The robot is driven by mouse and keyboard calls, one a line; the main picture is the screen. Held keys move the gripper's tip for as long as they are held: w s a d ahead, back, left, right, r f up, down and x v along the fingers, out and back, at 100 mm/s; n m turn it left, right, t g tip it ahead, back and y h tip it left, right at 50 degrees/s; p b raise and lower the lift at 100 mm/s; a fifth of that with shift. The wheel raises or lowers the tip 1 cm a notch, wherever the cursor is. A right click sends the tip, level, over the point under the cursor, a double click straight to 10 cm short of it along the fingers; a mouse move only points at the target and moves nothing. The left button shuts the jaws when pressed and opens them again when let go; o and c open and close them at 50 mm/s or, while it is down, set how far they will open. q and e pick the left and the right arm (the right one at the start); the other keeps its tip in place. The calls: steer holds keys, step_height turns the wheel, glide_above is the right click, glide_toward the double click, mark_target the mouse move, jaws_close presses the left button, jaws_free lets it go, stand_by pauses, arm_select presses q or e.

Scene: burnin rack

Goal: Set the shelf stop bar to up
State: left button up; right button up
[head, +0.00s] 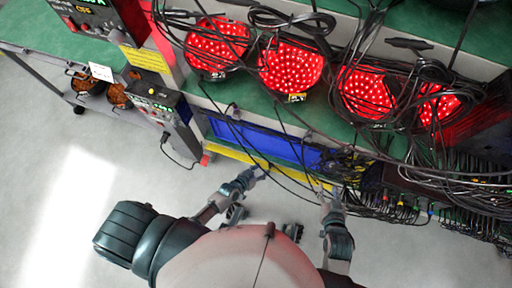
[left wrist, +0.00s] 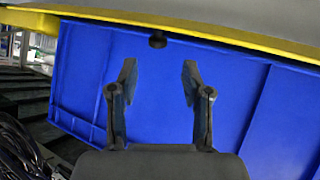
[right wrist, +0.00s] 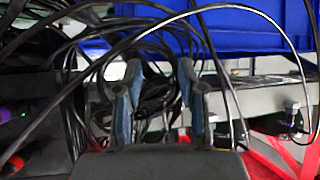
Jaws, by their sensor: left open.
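The yellow shelf stop bar (head: 232,155) runs along the front of the lower shelf, below the blue bin (head: 285,147) in the head view.
Black cables (right wrist: 210,50) hang before the shelf and cross near my right gripper. Red-lit round lamps (head: 290,70) sit on the green upper shelf. A control box (head: 165,115) stands left of the blue bin. The floor at the left is clear.

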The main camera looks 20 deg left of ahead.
mark_target(270, 166)
arm_select(q)
steer(key=v, duration=0.4)
